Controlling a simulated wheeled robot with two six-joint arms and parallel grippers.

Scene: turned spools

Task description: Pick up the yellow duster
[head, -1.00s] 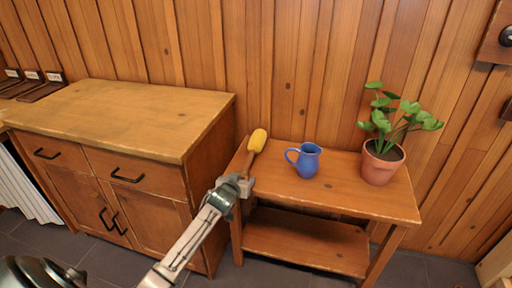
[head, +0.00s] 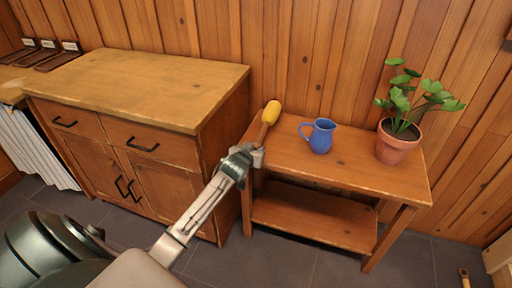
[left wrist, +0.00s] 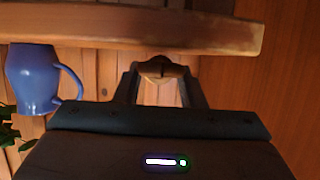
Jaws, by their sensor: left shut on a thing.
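The yellow duster has a yellow head (head: 271,111) and a brown handle, and it points up and away from my left gripper (head: 257,157). My left gripper is shut on the handle at the left front corner of the small wooden table (head: 350,170). Whether the duster touches the table cannot be told. My right gripper does not show.
A blue jug (head: 320,136) and a potted plant (head: 397,145) stand on the small table. The jug also shows in the left wrist view (left wrist: 32,80). A wooden cabinet (head: 150,90) stands close on the left. The table has a lower shelf (head: 315,219).

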